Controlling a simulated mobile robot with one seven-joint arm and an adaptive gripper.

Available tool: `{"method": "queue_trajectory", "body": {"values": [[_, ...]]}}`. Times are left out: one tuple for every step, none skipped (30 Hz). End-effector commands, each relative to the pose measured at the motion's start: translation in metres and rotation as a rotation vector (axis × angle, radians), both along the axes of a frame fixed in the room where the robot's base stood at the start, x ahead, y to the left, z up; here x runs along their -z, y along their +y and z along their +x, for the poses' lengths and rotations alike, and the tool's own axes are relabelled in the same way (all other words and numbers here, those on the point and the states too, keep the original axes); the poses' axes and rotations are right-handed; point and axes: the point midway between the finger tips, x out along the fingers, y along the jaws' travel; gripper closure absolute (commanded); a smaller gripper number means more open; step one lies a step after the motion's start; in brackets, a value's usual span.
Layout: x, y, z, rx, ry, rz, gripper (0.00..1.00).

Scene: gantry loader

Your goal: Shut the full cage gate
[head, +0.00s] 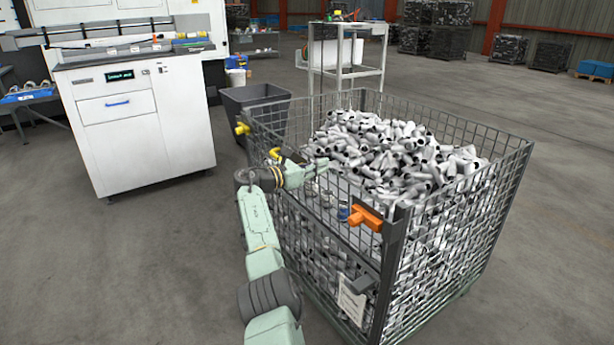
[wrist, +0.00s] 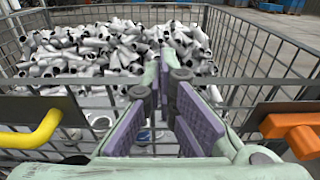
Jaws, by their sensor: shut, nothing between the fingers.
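The wire-mesh cage (head: 512,190) is heaped with grey-white tube pieces (head: 385,150). Its gate side (head: 325,232) faces me, with a yellow handle (head: 275,154) and an orange latch (head: 366,217) near the right corner post. In the wrist view, the yellow handle (wrist: 38,130) is at the left and the orange latch (wrist: 290,128) at the right. My gripper (head: 318,168) is at the top of the gate side, between handle and latch, with its fingertips (wrist: 168,58) pointing toward the heap. It is shut and empty. My wrist hides part of the gate, and I cannot tell how far it stands open.
A white cabinet machine (head: 145,130) stands at the left, with a dark grey bin (head: 258,100) between it and the cage. A shelf cart (head: 345,65) stands behind the cage. More dark cages are at the back. The floor is clear in front and at the right.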

Motion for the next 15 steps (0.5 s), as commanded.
{"method": "queue_trajectory", "body": {"values": [[-0.003,-0.004,0.002,0.002,0.009,0.017,1.00],[-0.004,-0.006,0.004,0.001,0.015,0.026,1.00],[-0.004,-0.008,0.005,0.001,0.022,0.036,1.00],[-0.004,-0.010,0.006,0.001,0.028,0.043,1.00],[-0.005,-0.011,0.007,0.000,0.032,0.050,1.00],[-0.005,-0.012,0.009,0.000,0.038,0.058,1.00],[-0.005,-0.013,0.009,-0.001,0.041,0.063,1.00],[-0.005,-0.014,0.010,0.000,0.045,0.066,1.00],[-0.005,-0.015,0.011,0.000,0.049,0.072,1.00],[-0.005,-0.016,0.011,0.000,0.051,0.075,1.00],[-0.005,-0.016,0.012,-0.001,0.053,0.079,1.00],[-0.005,-0.017,0.012,0.000,0.057,0.082,1.00],[-0.004,-0.017,0.012,-0.001,0.058,0.084,1.00],[-0.004,-0.017,0.012,-0.001,0.059,0.086,1.00],[-0.004,-0.017,0.013,-0.001,0.060,0.087,1.00]]}}
